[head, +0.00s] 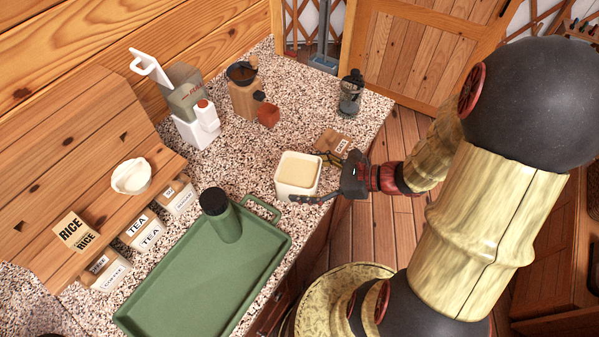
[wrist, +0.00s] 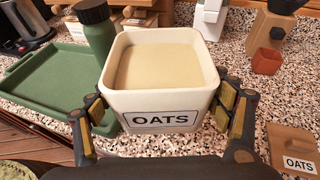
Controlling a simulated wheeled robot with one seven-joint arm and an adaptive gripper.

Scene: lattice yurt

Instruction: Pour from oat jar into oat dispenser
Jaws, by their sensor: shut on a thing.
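The oat jar (head: 298,173) is a white square tub with an OATS label, also in the wrist view (wrist: 165,101). It is open, upright and filled near the rim with pale oats (wrist: 158,65). My gripper (head: 322,180) is shut on it, one finger on each side. I cannot tell whether its base touches the counter. A grey see-through hopper on a white base, apparently the oat dispenser (head: 186,103), stands at the back left, with a white flap or handle (head: 150,66) raised above it. Its label is too small to read. The wrist view shows only its white base (wrist: 211,18).
A wooden lid marked OATS (head: 334,142) lies right of the jar. A green tray (head: 165,290) with a dark-capped green bottle (head: 222,220) is at front left. A wooden grinder (head: 245,98), orange cup (head: 268,116) and dark press (head: 350,95) stand behind. Speckled counter is clear between jar and dispenser.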

